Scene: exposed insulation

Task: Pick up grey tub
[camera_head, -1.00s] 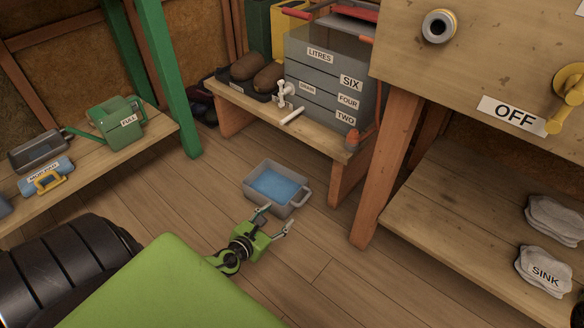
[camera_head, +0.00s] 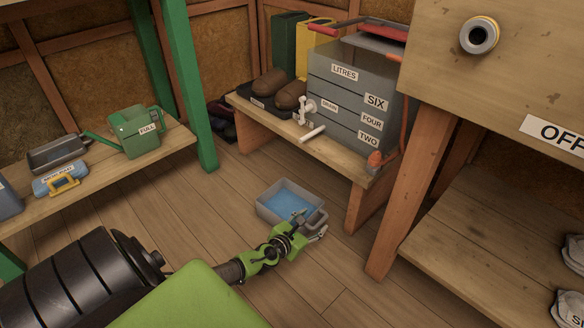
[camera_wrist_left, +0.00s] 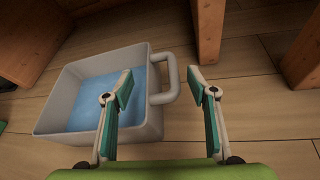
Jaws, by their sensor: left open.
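The grey tub (camera_head: 266,207) stands upright on the wooden floor below the low bench, with blue water (camera_head: 287,203) in it. It also shows in the left wrist view (camera_wrist_left: 72,83), where its handle (camera_wrist_left: 167,80) sticks out to the right. My left gripper (camera_head: 313,224) is open at the handle side of the tub. In the left wrist view the left gripper's fingers (camera_wrist_left: 168,92) appear on either side of the handle, the left finger over the water. I cannot tell how deep the handle lies between them. My right gripper is not in view.
A grey litre-marked tank (camera_head: 345,102) with a white drain tap stands on the low bench (camera_head: 335,155) behind the tub. A bench leg (camera_head: 368,205) is right of it. Floor left of the tub is clear.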

